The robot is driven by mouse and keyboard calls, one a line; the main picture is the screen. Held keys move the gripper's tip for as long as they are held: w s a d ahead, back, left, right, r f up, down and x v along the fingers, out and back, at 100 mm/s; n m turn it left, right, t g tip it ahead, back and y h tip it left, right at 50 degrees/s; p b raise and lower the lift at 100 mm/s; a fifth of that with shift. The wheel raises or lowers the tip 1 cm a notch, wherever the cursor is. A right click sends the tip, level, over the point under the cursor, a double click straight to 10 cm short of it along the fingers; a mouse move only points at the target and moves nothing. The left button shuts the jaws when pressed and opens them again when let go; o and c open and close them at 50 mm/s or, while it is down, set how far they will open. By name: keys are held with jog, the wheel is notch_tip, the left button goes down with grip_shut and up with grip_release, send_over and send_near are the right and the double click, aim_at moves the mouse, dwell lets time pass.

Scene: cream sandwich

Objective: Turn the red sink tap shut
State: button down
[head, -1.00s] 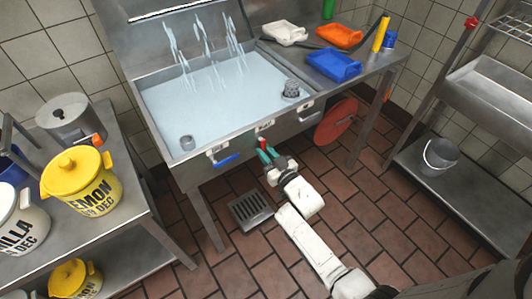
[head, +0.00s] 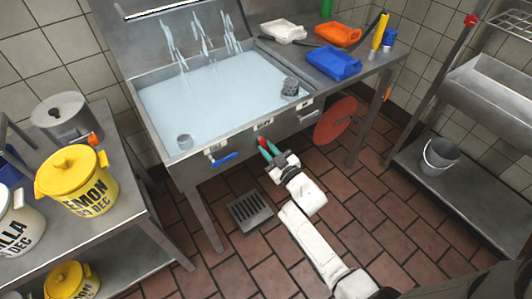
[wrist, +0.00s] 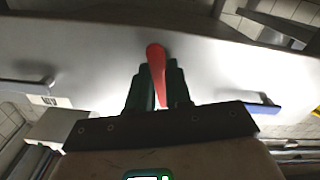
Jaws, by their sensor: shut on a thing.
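The red sink tap (head: 261,139) is on the front of the sink, in the middle of a row of taps. In the wrist view its red lever (wrist: 156,62) stands between my green fingers, slightly tilted. My gripper (head: 267,147) is shut on this lever, just below the sink front. The sink (head: 152,120) is full of water, and several jets fall into it from the back. The lever's mounting end is hard to make out.
A blue tap (head: 223,160) is to the left and a dark one (head: 307,115) to the right. A red disc (head: 335,121) hangs below the sink. A shelf with a yellow lemon tub (head: 76,180) stands left. A floor drain (head: 250,211) lies below.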

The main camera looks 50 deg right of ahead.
aim_at(269, 132)
jog(key=n, duration=0.2)
jog(key=d+r+n+b, duration=0.1)
jog(key=n, duration=0.2)
jog(key=d+n, duration=0.1)
jog(key=n, duration=0.1)
jog(key=shift+s+r, duration=0.2)
jog(key=shift+s, duration=0.1)
jog(key=n, duration=0.2)
jog(key=r+n+b, duration=0.1)
jog(key=n, duration=0.1)
jog(key=shift+d, duration=0.25)
jog(key=shift+s+r+n, duration=0.1)
jog(key=shift+r+n, duration=0.25)
jog(key=shift+n, duration=0.5)
jog(key=shift+r+n, duration=0.3)
jog(key=shift+n, duration=0.55)
jog(key=c, duration=1)
grip_release()
jog(key=shift+c, duration=0.2)
jog(key=b+v, duration=0.1)
jog(key=v, duration=0.9)
jog(key=shift+s+b, duration=0.4)
